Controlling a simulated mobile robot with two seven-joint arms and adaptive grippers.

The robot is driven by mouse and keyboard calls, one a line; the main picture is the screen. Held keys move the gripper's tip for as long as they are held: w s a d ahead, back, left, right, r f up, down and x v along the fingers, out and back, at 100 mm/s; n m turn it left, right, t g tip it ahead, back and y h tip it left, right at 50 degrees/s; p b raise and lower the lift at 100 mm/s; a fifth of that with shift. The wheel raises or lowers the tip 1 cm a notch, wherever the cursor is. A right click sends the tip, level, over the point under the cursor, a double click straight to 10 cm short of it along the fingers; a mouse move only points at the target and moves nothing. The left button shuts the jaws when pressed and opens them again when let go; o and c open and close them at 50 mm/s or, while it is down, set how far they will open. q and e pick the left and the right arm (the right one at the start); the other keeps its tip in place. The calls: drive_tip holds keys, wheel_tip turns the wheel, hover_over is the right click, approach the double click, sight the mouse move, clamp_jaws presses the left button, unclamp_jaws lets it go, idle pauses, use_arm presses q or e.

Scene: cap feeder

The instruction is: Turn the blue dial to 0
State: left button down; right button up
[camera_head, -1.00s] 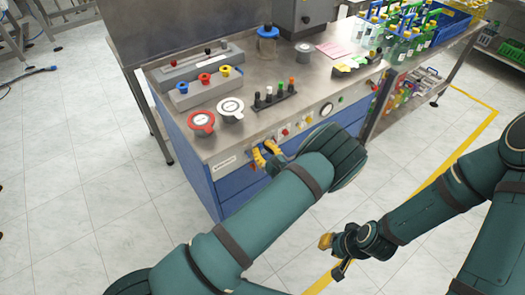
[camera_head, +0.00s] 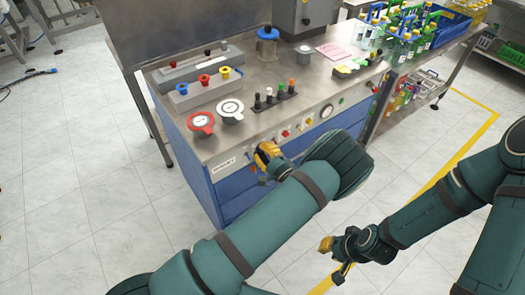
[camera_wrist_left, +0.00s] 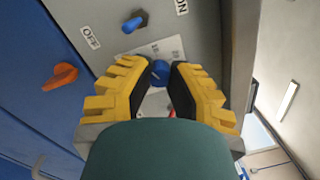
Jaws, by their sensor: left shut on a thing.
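My left gripper (camera_head: 264,157) is at the front panel of the blue-and-steel bench. In the left wrist view its yellow fingers (camera_wrist_left: 160,76) are shut on the blue dial from both sides. The dial's pointer is too small to read. In the head view the dial is hidden by the gripper. My right gripper (camera_head: 334,258) hangs over the floor away from the bench, and its finger opening is unclear.
A blue switch (camera_wrist_left: 135,21) between OFF and ON labels and an orange knob (camera_wrist_left: 62,77) are close to my left gripper. Red (camera_head: 200,122) and white (camera_head: 230,108) round parts stand on top. The floor in front is clear.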

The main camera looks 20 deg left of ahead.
use_arm(q)
drive_tip(key=shift+a+n, duration=0.1)
drive_tip(key=shift+n, duration=2)
drive_tip(key=c, duration=0.8)
unclamp_jaws()
drive_tip(key=v, duration=0.7)
drive_tip(key=shift+s+d, duration=0.1)
drive_tip(key=shift+d, duration=0.15)
